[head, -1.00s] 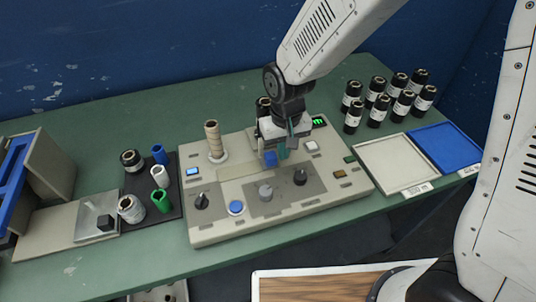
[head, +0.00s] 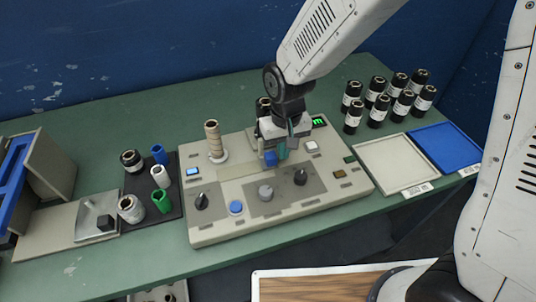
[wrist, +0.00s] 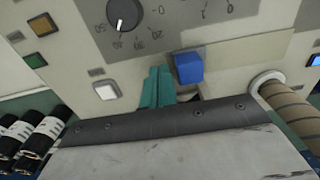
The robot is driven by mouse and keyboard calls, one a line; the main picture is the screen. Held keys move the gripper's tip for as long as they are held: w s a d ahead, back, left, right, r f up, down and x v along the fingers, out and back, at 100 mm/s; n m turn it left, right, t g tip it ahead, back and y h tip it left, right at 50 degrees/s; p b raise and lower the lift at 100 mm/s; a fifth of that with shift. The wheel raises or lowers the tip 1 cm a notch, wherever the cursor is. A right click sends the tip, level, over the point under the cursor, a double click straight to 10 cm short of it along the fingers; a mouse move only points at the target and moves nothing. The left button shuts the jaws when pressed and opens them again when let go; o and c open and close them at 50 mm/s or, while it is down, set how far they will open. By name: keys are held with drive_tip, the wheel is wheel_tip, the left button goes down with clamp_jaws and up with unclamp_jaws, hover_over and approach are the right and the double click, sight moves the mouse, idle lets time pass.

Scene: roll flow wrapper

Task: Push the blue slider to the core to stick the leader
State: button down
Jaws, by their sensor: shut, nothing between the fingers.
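The blue slider (head: 270,159) stands on the beige wrapper machine (head: 215,233), at the right end of a pale strip. It also shows in the wrist view (wrist: 188,67). The tan core (head: 213,140) stands upright on a spindle at the machine's left, apart from the slider; the wrist view shows it at the right edge (wrist: 290,112). My gripper (head: 283,150) is shut and empty, with its teal fingertips (wrist: 158,84) beside the slider on the side away from the core. I cannot tell if they touch it. No separate leader is clearly visible.
The machine has several knobs and buttons, including a round blue button (head: 236,207). A black mat (head: 183,208) with coloured tubes lies left. Dark rolls (head: 377,110), a white tray (head: 372,178) and a blue tray (head: 447,150) stand right.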

idle(0.4)
approach(249, 170)
drive_tip(key=shift+s+a+f, duration=0.1)
drive_tip(key=shift+a+f, duration=0.1)
drive_tip(key=shift+f, duration=0.65)
drive_tip(key=shift+s+a+f, duration=0.1)
drive_tip(key=shift+a+f, duration=0.15)
drive_tip(key=shift+f, duration=0.65)
drive_tip(key=shift+a+f, duration=0.2)
drive_tip(key=shift+f, duration=0.65)
drive_tip(key=shift+d, duration=0.2)
drive_tip(key=shift+w+d, duration=0.15)
drive_tip(key=shift+d, duration=0.25)
wheel_tip(249, 170, up, 8)
